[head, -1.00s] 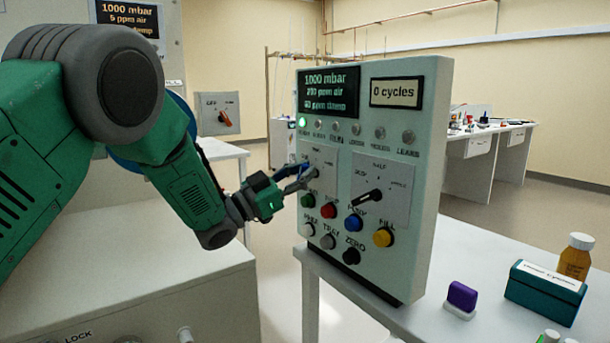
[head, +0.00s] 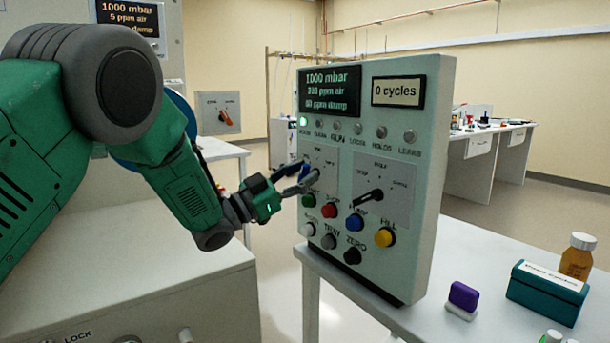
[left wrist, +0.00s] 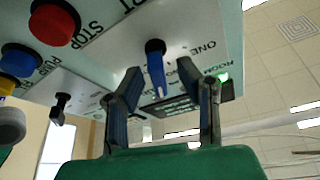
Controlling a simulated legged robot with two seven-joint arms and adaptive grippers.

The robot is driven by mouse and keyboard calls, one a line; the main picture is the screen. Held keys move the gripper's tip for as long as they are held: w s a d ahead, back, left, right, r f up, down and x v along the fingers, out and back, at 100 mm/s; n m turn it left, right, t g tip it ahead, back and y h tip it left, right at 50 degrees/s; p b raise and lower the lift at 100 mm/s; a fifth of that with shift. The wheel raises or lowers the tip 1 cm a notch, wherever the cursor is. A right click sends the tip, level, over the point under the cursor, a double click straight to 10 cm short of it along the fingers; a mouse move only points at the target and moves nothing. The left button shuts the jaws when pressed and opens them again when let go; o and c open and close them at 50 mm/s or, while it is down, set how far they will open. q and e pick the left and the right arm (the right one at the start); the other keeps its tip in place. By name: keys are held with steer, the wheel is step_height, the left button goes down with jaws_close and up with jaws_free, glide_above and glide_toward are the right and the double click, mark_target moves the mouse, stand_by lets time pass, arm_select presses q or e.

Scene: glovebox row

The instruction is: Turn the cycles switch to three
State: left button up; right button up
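The control panel (head: 340,250) stands on the white table, and its small display (head: 398,91) reads "0 cycles". In the left wrist view, a rotary switch with a blue pointer knob (left wrist: 156,68) has the label "ONE" beside it. My left gripper (head: 307,174) is at this left-hand switch plate. In the left wrist view, its two fingers (left wrist: 159,78) are apart, one on each side of the blue knob, with visible gaps. The full switch name and most position labels are too blurred or hidden to read. My right gripper is not in view.
Beside it is a second switch with a black pointer (head: 369,196). Below are red (head: 329,210), blue (head: 354,222) and yellow (head: 384,237) buttons, close to the gripper. A teal box (head: 544,296), a brown bottle (head: 575,262) and a purple block (head: 462,296) stand on the table.

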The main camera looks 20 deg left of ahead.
arm_select(q)
steer(key=v, duration=1.1)
steer(key=shift+a+f, duration=0.25)
steer(key=shift+f, duration=0.15)
steer(key=shift+c, duration=0.4)
